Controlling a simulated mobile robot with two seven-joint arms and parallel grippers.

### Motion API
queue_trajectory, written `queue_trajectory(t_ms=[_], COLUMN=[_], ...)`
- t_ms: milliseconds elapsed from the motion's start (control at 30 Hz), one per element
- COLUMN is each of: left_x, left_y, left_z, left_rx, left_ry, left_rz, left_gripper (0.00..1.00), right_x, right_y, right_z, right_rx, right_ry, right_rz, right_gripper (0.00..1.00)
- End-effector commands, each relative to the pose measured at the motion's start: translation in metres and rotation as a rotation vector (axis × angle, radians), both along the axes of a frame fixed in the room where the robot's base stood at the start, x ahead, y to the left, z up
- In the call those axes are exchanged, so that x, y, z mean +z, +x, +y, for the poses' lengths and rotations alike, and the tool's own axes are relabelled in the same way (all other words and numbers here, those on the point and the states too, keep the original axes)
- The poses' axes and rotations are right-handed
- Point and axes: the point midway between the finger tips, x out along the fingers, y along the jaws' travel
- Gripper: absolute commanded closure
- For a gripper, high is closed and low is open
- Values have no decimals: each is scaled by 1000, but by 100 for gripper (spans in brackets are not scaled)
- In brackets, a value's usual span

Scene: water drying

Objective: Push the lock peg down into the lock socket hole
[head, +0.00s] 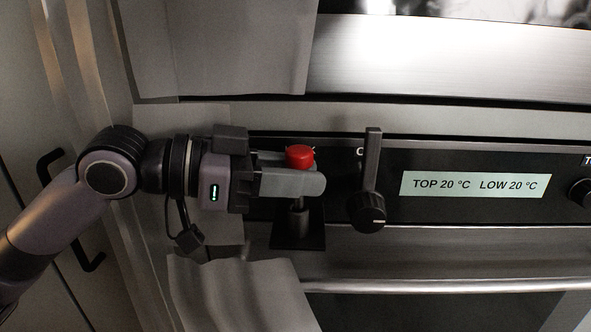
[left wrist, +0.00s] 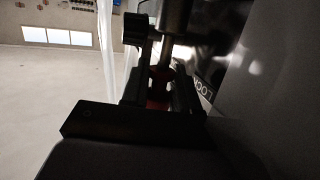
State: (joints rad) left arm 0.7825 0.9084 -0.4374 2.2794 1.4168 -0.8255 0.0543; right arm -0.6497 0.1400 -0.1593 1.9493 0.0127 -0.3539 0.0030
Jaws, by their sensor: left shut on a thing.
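The lock peg has a red knob (head: 299,155) on top and a thin metal shaft (head: 298,204). My left gripper (head: 302,174) comes in from the left and is shut on the peg just below the knob. The near finger hides part of the peg. The lock socket (head: 297,236) is a dark collar on a square plate directly below. The shaft stands roughly upright and reaches down to the collar; how deep its tip sits I cannot tell. In the dim left wrist view, the red knob (left wrist: 157,97) shows between the fingers. My right gripper is not in view.
A dark knob with a long handle (head: 370,180) sits close to the right of my fingers on the oven panel. A display (head: 475,185) and another knob (head: 582,191) are further right. The oven door handle (head: 450,286) runs below.

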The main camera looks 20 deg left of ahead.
Motion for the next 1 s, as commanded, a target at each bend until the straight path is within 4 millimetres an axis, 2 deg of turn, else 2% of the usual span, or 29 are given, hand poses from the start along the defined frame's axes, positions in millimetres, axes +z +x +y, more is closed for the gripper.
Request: queue_trajectory(t_ms=[1000], left_x=[-26], left_y=[0], left_z=[0], left_rx=[0], left_ry=[0], left_rz=[0], left_gripper=[100], right_x=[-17], right_y=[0], right_z=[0], right_rx=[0], right_ry=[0], right_rz=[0], right_gripper=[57])
